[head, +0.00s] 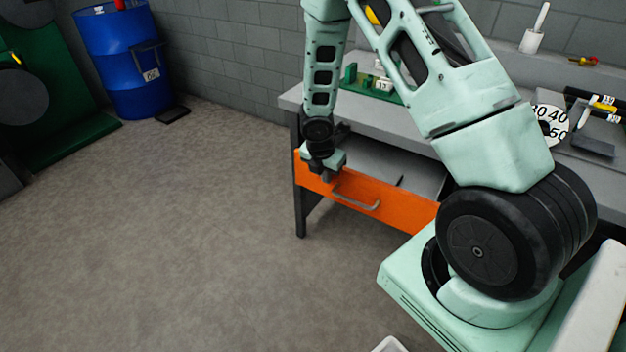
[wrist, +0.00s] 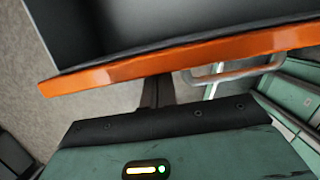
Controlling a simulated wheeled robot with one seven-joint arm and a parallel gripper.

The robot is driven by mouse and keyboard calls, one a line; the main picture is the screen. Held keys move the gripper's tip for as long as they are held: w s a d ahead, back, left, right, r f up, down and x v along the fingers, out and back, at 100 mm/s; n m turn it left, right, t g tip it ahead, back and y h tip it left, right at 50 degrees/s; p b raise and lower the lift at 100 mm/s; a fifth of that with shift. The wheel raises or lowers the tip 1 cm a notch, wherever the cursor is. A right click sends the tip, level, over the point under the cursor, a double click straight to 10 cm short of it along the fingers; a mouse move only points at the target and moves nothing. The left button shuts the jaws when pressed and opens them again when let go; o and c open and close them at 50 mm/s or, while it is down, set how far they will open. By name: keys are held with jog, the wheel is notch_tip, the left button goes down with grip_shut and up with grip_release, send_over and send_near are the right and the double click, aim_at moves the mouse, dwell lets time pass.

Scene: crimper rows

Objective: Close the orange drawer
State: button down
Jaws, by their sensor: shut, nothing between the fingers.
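The orange drawer (head: 398,205) sits in the grey workbench and stands partly open, with its grey interior showing behind the front. A metal bar handle (head: 356,197) is on its front. In the wrist view the orange front (wrist: 180,58) crosses the picture, with the handle (wrist: 232,72) at the right. My gripper (head: 326,178) is at the left part of the drawer front, left of the handle. In the wrist view its shut fingers (wrist: 157,92) reach to the outer side of the orange front. I cannot tell whether they touch it. Nothing is held.
The workbench top (head: 293,97) lies above the drawer and carries green parts, a dial and tools. A blue barrel (head: 118,60) and a green machine (head: 70,150) stand at the far left. The floor (head: 190,220) left of the bench is clear.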

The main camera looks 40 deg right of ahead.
jog(key=w+d+p, duration=0.1)
jog(key=d+p, duration=0.1)
jog(key=d, duration=0.1)
jog(key=w+d+p, duration=0.1)
jog(key=d+p, duration=0.2)
jog(key=w+d+p, duration=0.1)
jog(key=d+p, duration=0.1)
jog(key=d, duration=0.2)
jog(key=shift+w+d+r, duration=0.1)
jog(key=shift+w+r, duration=0.15)
jog(key=shift+w, duration=0.05)
jog(key=shift+w+d+f+p, duration=0.15)
jog(key=shift+w+d+p, duration=0.05)
jog(key=shift+d+p, duration=0.2)
jog(key=shift+w+d+f+p, duration=0.1)
jog(key=shift+w+d+p, duration=0.15)
jog(key=shift+d, duration=0.2)
jog(key=shift+a, duration=0.1)
